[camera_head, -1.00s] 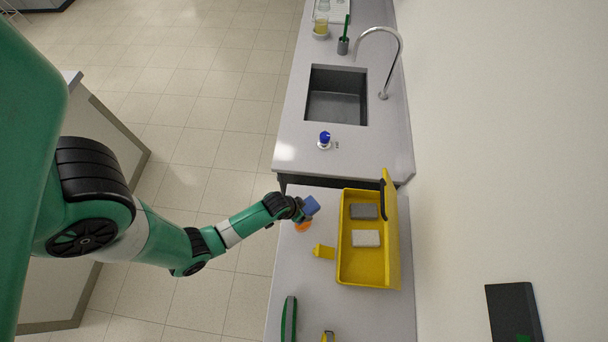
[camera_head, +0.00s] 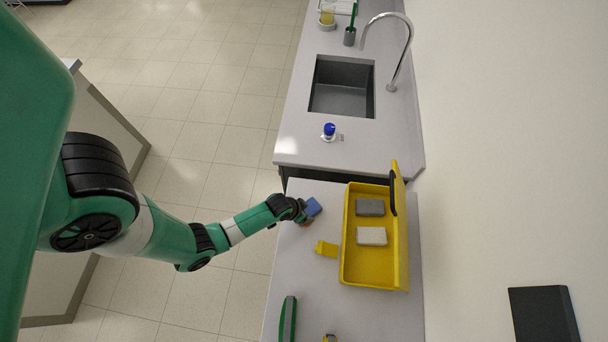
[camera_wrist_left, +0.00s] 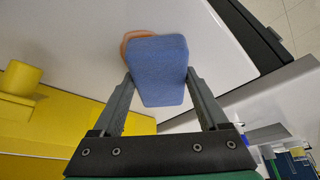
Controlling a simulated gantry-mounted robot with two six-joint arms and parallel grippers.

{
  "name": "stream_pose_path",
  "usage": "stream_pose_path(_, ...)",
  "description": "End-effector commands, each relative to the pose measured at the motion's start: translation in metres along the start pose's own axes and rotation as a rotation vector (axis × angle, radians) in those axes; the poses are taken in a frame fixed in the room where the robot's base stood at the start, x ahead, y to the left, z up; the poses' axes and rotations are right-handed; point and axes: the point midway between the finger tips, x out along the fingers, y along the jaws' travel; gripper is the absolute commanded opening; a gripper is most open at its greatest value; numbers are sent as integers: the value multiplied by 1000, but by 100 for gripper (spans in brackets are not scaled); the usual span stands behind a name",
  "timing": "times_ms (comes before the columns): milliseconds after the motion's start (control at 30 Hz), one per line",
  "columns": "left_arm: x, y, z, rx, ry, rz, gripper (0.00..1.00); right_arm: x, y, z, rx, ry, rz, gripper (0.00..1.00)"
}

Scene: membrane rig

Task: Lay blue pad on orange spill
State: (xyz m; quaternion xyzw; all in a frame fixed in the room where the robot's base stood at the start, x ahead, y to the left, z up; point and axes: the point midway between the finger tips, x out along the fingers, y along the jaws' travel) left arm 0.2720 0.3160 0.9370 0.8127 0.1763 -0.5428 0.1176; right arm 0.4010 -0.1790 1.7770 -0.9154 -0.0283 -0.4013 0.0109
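The blue pad (camera_head: 314,207) is at the tip of my left gripper (camera_head: 305,212), over the near counter to the left of the yellow box. In the left wrist view the blue pad (camera_wrist_left: 158,68) sits between the two fingers of my left gripper (camera_wrist_left: 160,82), which are shut on its sides. The orange spill (camera_wrist_left: 134,38) shows as a rim past the pad's upper left edge; the rest is hidden behind the pad. I cannot tell whether the pad touches the counter. My right gripper is not in view.
An open yellow box (camera_head: 371,268) holds a dark grey pad (camera_head: 370,207) and a light grey pad (camera_head: 371,236). A yellow piece (camera_head: 327,249) stands left of the box. A green item (camera_head: 288,318) lies nearer. A blue-capped bottle (camera_head: 329,131) stands by the sink (camera_head: 342,87).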

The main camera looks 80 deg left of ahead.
Motion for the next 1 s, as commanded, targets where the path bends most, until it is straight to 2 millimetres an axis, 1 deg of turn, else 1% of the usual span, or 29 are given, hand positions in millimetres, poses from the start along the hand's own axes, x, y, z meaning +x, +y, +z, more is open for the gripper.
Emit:
stream_pose_path(33, 0, 0, 0, 0, 0, 0, 85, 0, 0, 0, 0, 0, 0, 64)
stream_pose_path(100, 0, 0, 0, 0, 0, 0, 97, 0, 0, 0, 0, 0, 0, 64)
stream_pose_path(133, 0, 0, 0, 0, 0, 0, 100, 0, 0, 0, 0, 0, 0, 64)
stream_pose_path(333, -1, 0, 0, 0, 0, 0, 100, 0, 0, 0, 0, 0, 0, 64)
stream_pose_path(433, -7, 0, -2, 0, 1, 0, 100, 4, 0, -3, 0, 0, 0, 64)
stream_pose_path(567, -28, 0, -2, 0, 2, 0, 100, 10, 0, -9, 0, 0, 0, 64)
stream_pose_path(633, -48, 0, -4, 0, 1, 0, 100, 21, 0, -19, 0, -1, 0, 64)
stream_pose_path(733, -66, 0, -4, 0, 0, 0, 100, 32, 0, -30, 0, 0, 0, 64)
stream_pose_path(867, -78, 0, -3, 0, 0, 0, 100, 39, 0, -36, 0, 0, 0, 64)
stream_pose_path(1000, -79, 0, -2, 0, 1, 0, 100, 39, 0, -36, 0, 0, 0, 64)
